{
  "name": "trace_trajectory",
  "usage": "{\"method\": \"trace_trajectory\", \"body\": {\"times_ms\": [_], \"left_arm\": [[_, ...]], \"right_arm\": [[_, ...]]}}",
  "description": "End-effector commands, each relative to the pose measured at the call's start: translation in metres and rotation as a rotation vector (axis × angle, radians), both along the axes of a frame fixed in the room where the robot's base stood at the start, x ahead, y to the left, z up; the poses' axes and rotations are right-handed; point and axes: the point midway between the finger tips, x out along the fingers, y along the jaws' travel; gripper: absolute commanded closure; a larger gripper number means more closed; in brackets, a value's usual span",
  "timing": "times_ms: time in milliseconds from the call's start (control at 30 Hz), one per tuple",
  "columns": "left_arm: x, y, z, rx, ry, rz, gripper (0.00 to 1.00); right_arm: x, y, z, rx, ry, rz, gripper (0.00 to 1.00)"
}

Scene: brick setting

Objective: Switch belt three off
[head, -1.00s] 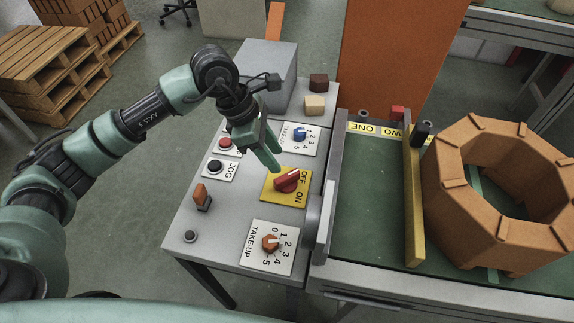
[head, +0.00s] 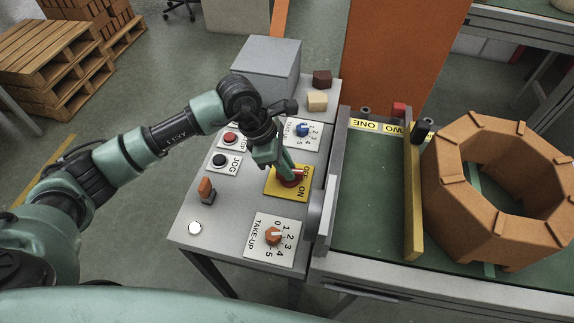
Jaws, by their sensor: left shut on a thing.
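The red rotary switch (head: 293,180) sits on a yellow plate (head: 272,187) marked OFF and ON, on the grey control panel (head: 222,215). My left gripper (head: 286,168) is down at this switch, shut on its red knob. The fingers cover part of the knob and of the lettering, so I cannot tell which way it points. A small round lamp (head: 194,228) at the panel's near left corner shows bright white. My right gripper is not in view.
Nearby on the panel are an orange-knobbed TAKE-UP dial (head: 274,236), a blue-knobbed dial (head: 303,130), a black JOG button (head: 220,160), a red button (head: 230,139) and an orange rocker (head: 206,188). The conveyor (head: 370,210) with an orange octagonal ring (head: 470,215) lies right.

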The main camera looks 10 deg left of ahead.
Motion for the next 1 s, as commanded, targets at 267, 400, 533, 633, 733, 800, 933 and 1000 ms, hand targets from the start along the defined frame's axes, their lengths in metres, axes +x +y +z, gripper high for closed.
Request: {"method": "trace_trajectory", "body": {"times_ms": [267,400,533,633,733,800,933,1000], "left_arm": [[0.000,-0.001,0.000,-0.002,-0.001,0.012,1.00],[0.000,-0.001,-0.001,-0.001,-0.002,0.057,1.00],[-0.001,-0.001,-0.001,-0.002,-0.002,0.131,1.00],[-0.001,-0.001,-0.002,-0.002,-0.003,0.202,1.00],[-0.001,-0.001,-0.002,-0.003,-0.005,0.280,1.00],[-0.002,-0.002,-0.001,-0.003,-0.005,0.333,1.00],[-0.002,-0.002,-0.001,-0.003,-0.005,0.423,1.00],[-0.002,-0.002,-0.001,-0.004,-0.004,0.466,1.00]], "right_arm": [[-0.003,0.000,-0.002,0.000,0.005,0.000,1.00],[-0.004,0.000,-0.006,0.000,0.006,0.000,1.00],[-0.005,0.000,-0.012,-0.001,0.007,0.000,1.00],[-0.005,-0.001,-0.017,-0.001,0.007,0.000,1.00],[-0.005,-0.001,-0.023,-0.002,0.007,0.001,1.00],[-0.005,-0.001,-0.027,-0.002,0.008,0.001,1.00],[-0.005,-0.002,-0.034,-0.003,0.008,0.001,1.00],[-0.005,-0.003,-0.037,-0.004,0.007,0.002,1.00]]}}
